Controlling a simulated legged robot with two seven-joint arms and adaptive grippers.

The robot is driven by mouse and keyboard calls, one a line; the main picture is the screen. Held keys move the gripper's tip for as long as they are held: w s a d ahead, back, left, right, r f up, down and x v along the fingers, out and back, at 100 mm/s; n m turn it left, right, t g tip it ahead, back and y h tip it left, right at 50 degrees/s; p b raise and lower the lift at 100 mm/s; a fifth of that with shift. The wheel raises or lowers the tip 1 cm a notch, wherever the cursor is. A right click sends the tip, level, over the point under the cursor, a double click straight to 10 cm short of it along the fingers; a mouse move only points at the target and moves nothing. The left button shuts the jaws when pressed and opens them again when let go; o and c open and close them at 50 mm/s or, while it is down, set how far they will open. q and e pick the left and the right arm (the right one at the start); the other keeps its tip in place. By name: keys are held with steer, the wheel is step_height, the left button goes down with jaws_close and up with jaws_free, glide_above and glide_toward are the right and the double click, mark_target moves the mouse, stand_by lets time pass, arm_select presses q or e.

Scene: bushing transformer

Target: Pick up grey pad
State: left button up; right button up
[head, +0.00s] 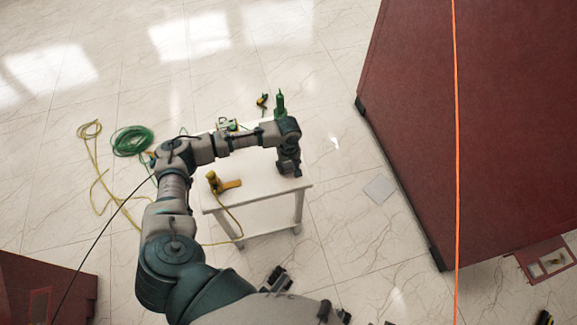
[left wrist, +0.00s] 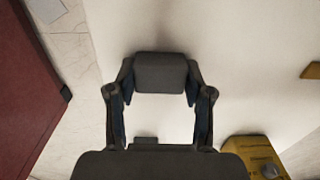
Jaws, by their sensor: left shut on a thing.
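My left gripper (head: 290,170) is over the right part of the white table (head: 262,192) in the head view. In the left wrist view my left gripper (left wrist: 160,78) is shut on a dark grey pad (left wrist: 160,73), with one finger on each side of it. The pad is a rounded block above the white tabletop (left wrist: 230,40). In the head view the pad cannot be told apart from the dark gripper. My right gripper cannot be made out.
A yellow tool (head: 222,183) lies on the table's left part, with a green bottle-like thing (head: 280,104) at the back. A large dark red box (head: 480,140) stands right. A light grey square (head: 380,189) and a green hose coil (head: 132,141) lie on the floor.

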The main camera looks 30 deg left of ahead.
mark_target(289, 165)
arm_select(q)
steer(key=shift+r, duration=0.3)
step_height(289, 165, up, 3)
steer(key=shift+r+p, duration=0.1)
steer(key=shift+p, duration=0.65)
steer(key=s+d+r+p, duration=0.1)
steer(key=s+d+p, duration=0.2)
steer(key=s+d, duration=0.7)
steer(key=shift+s, duration=1.25)
arm_select(e)
steer(key=s+x, duration=0.2)
steer(key=x, duration=1.1)
steer(key=shift+s+f, duration=0.4)
steer(key=shift+f, duration=0.1)
arm_select(q)
steer(key=shift+r, duration=0.1)
